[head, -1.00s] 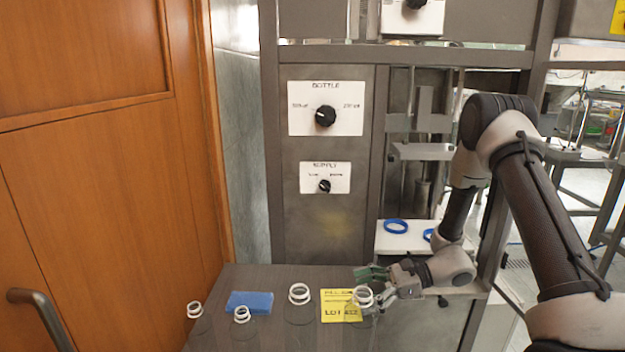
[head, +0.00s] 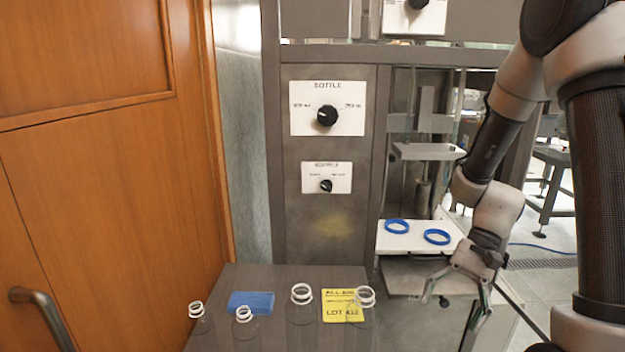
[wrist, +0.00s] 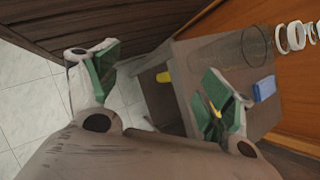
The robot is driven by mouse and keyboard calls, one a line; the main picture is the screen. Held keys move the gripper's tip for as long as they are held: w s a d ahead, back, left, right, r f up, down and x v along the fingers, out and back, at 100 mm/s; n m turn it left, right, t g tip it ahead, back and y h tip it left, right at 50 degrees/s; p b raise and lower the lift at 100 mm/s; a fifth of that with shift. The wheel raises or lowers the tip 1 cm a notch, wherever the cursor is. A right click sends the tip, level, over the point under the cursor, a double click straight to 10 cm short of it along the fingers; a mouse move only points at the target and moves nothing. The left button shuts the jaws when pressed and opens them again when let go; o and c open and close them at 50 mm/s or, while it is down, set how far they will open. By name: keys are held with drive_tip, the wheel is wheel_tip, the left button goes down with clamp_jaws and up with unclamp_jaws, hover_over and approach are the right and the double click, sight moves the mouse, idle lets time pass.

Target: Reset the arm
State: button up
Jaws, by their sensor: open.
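My gripper (head: 458,294) is open and empty. In the head view it hangs fingers-down to the right of the dark table, in front of the cap feeder's lower ledge. In the wrist view its two green-padded fingers (wrist: 160,92) are spread wide with nothing between them. Clear bottles with white neck rings stand on the table, one at the yellow lot card (head: 343,306) and another (head: 301,294) to its left. My gripper is apart from them.
A white shelf (head: 388,238) holds a blue ring (head: 396,226) and a second blue ring (head: 437,237). A blue block (head: 251,302) lies on the table (head: 240,275). Dial panels (head: 326,108) are on the grey cabinet. A wooden door (head: 100,180) stands at left.

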drive_tip(key=s+d+r+n+t+h, duration=0.2)
drive_tip(key=d+r+t, duration=0.1)
drive_tip(key=r, duration=0.3)
drive_tip(key=s+d+r+n+t+h, duration=0.2)
drive_tip(key=s+d+r+t, duration=0.1)
drive_tip(key=r, duration=0.4)
drive_tip(key=s+d+r+n+t+h, duration=0.2)
drive_tip(key=r+t, duration=0.1)
drive_tip(key=r, duration=0.4)
drive_tip(key=shift+s+d+r, duration=0.15)
drive_tip(key=shift+s+d, duration=0.1)
drive_tip(key=shift+d, duration=0.15)
